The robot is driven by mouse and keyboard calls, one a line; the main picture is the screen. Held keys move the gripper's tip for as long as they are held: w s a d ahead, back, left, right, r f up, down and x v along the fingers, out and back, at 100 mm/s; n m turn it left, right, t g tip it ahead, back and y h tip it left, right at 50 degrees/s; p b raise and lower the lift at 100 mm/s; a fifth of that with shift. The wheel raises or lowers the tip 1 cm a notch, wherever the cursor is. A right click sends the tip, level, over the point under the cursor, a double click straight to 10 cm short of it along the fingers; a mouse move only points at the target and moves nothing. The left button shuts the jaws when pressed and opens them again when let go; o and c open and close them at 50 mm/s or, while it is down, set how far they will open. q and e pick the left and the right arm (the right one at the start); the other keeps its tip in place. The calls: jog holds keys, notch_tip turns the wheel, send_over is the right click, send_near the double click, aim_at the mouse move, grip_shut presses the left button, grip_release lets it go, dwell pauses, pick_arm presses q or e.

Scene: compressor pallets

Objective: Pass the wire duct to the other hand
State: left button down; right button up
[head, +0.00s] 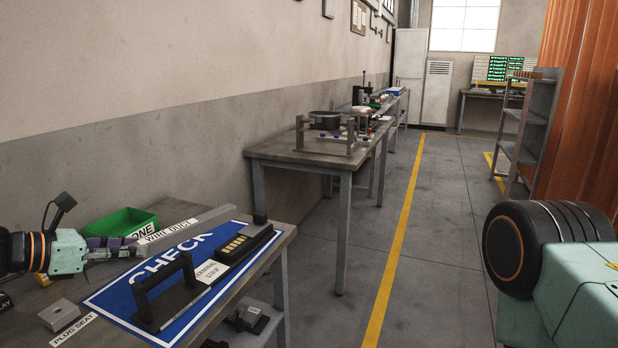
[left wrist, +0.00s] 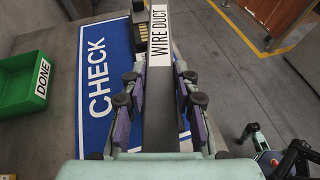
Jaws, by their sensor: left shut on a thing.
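The wire duct (head: 212,218) is a long grey bar with a white WIRE DUCT label, held over the blue CHECK mat (head: 112,300). My left gripper (head: 112,247) is shut on its near end. In the left wrist view, the wire duct (left wrist: 160,115) runs straight out between the purple-padded fingers of my left gripper (left wrist: 158,90). A dark and teal part of mine, seemingly the right hand (left wrist: 283,155), shows at the lower right of the left wrist view, apart from the duct. Its fingers are not clear. The head view does not show my right gripper.
A green DONE bin (head: 124,222) stands behind the duct. A black handle (head: 166,292) and a terminal strip (head: 240,243) lie on the mat. A plug seat block (head: 59,314) is at the table's front left. The floor aisle to the right is clear.

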pick_arm(q)
jog(key=s+d+f+m+g+h+b, duration=0.2)
jog(key=s+d+f+b, duration=0.6)
jog(key=s+d+f, duration=0.9)
jog(key=shift+s+f+m+g+h+b, duration=0.3)
jog(key=shift+f+m+g+b, duration=0.15)
jog(key=shift+f, duration=0.3)
